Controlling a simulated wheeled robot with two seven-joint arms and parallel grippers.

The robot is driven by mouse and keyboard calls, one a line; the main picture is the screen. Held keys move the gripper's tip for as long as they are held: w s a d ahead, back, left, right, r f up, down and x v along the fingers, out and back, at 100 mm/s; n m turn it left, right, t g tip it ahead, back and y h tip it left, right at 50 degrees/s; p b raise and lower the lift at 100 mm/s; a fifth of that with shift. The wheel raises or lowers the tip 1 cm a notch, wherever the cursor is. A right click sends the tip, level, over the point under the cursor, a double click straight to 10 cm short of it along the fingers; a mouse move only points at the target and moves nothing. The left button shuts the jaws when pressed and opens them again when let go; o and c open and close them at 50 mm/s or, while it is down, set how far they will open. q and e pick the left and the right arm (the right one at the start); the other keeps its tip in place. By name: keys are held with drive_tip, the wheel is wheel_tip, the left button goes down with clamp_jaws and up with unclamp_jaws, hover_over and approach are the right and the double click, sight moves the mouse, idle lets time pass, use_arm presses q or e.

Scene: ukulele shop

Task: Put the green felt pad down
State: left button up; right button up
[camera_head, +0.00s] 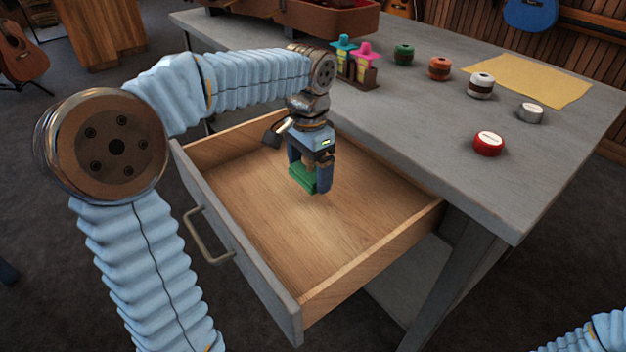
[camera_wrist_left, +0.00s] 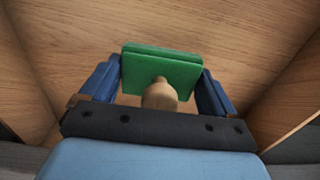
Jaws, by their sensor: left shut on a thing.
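The green felt pad (camera_head: 303,176) is a small green block with a wooden knob, held between the fingers of my left gripper (camera_head: 311,178). In the left wrist view the pad (camera_wrist_left: 160,68) sits between the two blue fingers (camera_wrist_left: 160,92), its knob (camera_wrist_left: 160,95) toward the camera. The left gripper points down inside the open drawer (camera_head: 250,210), over its bare wooden floor. Whether the pad touches the drawer floor I cannot tell. Only a piece of my right arm shows at the bottom right; its gripper is out of view.
The grey table (camera_head: 420,130) holds a red tin (camera_head: 488,143), a silver tin (camera_head: 530,113), several spools, a yellow cloth (camera_head: 527,79) and a small rack (camera_head: 356,72) with pink and teal items. The drawer's front panel (camera_head: 240,250) and side walls surround the left gripper. The drawer is otherwise empty.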

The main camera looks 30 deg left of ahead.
sight(313, 182)
use_arm(q)
drive_tip(key=shift+w+f, duration=0.2)
drive_tip(key=shift+f, duration=0.1)
drive_tip(key=shift+w+d+f, duration=0.1)
drive_tip(key=shift+w+f, duration=0.1)
drive_tip(key=shift+f, duration=0.75)
drive_tip(key=shift+w+f, duration=0.15)
drive_tip(key=shift+f, duration=0.8)
drive_tip(key=o, duration=0.9)
drive_tip(key=shift+f, duration=0.1)
wheel_tip(313, 182, up, 12)
drive_tip(key=shift+f+p, duration=0.1)
drive_tip(key=shift+p, duration=0.55)
drive_tip(key=shift+r, duration=0.25)
drive_tip(key=shift+s, duration=0.1)
